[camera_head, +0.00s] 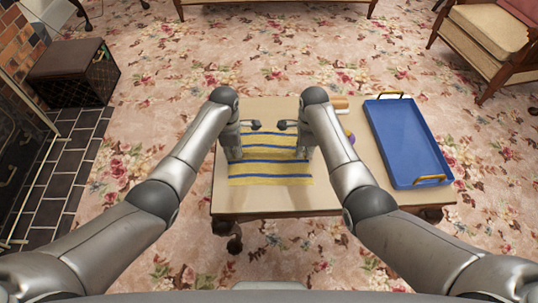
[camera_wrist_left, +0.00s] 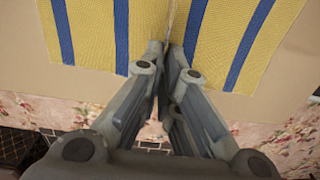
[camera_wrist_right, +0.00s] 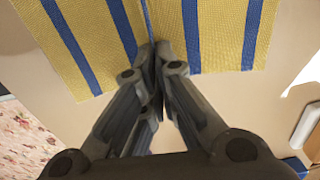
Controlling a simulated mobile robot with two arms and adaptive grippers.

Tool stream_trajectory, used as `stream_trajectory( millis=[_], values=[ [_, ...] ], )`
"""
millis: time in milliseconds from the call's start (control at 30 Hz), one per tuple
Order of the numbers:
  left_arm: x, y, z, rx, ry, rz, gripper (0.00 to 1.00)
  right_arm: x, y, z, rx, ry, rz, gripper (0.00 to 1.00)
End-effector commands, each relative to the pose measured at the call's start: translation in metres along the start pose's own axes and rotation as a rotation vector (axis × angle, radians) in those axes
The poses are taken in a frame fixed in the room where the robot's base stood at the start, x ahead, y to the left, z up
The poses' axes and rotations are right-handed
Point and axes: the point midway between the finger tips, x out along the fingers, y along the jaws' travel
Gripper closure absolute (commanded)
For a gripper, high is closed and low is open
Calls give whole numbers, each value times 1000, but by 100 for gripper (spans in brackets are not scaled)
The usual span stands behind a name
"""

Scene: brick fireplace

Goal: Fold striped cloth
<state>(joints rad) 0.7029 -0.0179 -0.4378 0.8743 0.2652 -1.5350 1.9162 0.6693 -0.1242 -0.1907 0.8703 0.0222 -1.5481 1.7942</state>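The striped cloth (camera_head: 270,180), yellow with blue stripes, lies on the small table, its stripes running left to right in the head view. My left gripper (camera_head: 236,159) points down at its left edge. In the left wrist view its fingertips (camera_wrist_left: 168,48) are together on a raised ridge of the cloth (camera_wrist_left: 215,30). My right gripper (camera_head: 303,157) points down at the right edge. In the right wrist view its fingertips (camera_wrist_right: 150,48) pinch a similar raised ridge of the cloth (camera_wrist_right: 215,35). The arms cover parts of both side edges.
The table (camera_head: 330,197) has bare top in front of the cloth. A blue tray (camera_head: 405,140) with gold handles stands at its right. A brownish object (camera_head: 341,103) and a partly hidden purple and yellow object (camera_head: 350,137) lie between cloth and tray.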

Motion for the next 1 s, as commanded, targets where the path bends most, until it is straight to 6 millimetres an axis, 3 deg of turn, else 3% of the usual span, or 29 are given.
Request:
stream_trajectory(
  millis=[633, 1000],
  values=[
    [0, -1, -1, -1, 2, -3, 100, 2, 3, -1, 1, 2, 8, 100],
    [-22, 0, -1, -1, 1, -1, 100, -22, 1, -1, 1, 1, 4, 100]
  ],
)
